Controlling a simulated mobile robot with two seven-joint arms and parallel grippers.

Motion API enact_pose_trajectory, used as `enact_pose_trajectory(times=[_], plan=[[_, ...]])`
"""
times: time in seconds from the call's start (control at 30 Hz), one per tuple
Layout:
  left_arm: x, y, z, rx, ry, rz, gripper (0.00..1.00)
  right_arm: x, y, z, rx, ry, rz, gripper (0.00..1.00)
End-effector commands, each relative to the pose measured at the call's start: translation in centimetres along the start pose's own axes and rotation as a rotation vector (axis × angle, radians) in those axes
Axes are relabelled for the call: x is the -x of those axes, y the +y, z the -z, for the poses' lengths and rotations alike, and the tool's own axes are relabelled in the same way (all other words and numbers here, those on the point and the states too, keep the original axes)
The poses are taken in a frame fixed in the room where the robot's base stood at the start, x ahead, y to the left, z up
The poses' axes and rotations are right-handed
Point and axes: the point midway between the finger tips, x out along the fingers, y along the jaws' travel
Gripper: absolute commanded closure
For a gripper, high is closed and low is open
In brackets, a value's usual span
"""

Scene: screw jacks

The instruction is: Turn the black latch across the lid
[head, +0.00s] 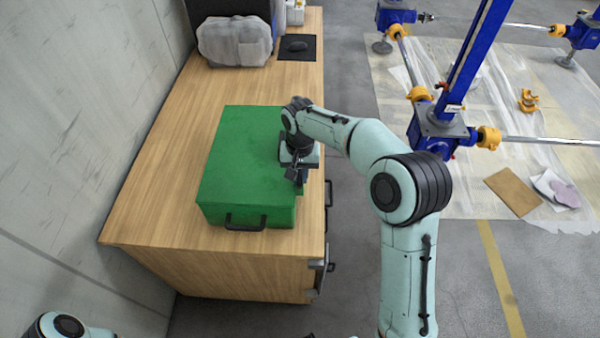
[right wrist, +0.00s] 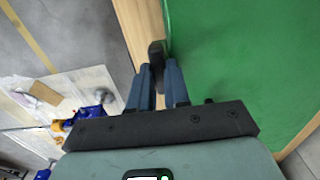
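A green box (head: 240,150) with a closed lid lies on the wooden desk; the right wrist view shows its green lid (right wrist: 240,60) close up. The black latch (right wrist: 156,52) is a small dark piece at the lid's edge in the right wrist view. My right gripper (head: 299,178) points down at the box's right side in the head view. Its two blue-grey fingers (right wrist: 158,75) stand on either side of the latch with only a narrow gap, and appear shut on it. My left gripper is out of view.
A black handle (head: 245,222) is on the box's front side. A grey covered object (head: 235,40) and a black pad (head: 296,48) are at the desk's far end. Blue screw jacks (head: 440,125) stand on the floor at right. The desk (head: 160,190) is bare left of the box.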

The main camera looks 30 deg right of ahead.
Motion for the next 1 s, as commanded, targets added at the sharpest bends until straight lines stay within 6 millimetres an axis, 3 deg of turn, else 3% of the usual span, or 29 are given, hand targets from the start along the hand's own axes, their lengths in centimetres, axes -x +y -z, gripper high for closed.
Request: enact_pose_trajectory(times=[0.37,1.0], plan=[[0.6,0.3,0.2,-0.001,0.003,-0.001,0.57,0.1,0.0,0.0,0.099,0.0,0.0,1.0],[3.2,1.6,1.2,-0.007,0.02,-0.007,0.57,0.2,0.0,0.1,0.669,0.001,0.0,1.0]])
